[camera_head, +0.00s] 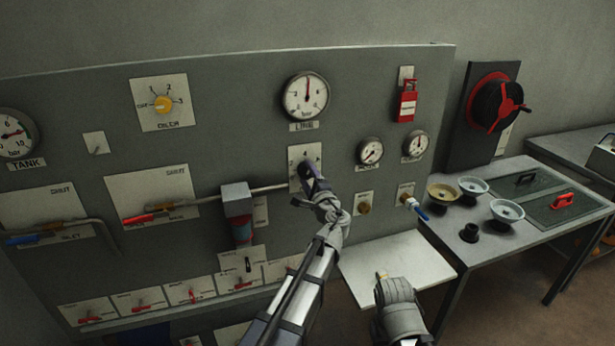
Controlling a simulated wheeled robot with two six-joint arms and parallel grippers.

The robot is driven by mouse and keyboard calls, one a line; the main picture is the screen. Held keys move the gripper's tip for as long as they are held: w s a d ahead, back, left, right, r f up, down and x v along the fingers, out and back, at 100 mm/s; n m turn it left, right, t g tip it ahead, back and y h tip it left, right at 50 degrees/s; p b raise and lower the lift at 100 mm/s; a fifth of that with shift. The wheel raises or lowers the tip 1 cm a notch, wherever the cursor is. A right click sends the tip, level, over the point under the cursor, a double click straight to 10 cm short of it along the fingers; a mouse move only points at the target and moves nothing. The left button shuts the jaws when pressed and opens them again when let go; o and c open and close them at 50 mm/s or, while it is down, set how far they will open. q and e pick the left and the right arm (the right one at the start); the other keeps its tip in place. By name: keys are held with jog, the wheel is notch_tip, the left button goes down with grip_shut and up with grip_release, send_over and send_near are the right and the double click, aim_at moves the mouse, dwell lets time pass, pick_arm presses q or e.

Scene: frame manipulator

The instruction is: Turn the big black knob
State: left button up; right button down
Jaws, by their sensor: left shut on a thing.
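My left gripper (308,172) reaches up to a small pale dial plate (297,153) with numbers on it, below the middle gauge on the grey panel. It is shut on the black knob at this plate. The gripper covers nearly all of the knob, so its pointer and exact setting are hidden. My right gripper (382,278) is low in front of the panel, above a pale shelf, away from the knob. Its fingers are mostly hidden behind its own wrist.
A pipe with a grey box (237,199) runs just left of my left gripper. A gauge (306,96) sits above it. Right of it are two brass fittings, one with a blue lever (422,213). A table (463,247) with bowls (507,212) stands at right.

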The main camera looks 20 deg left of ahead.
pick_arm(q)
jog(key=shift+m, duration=0.5)
jog(key=o, duration=1.4)
jog(key=v, duration=0.8)
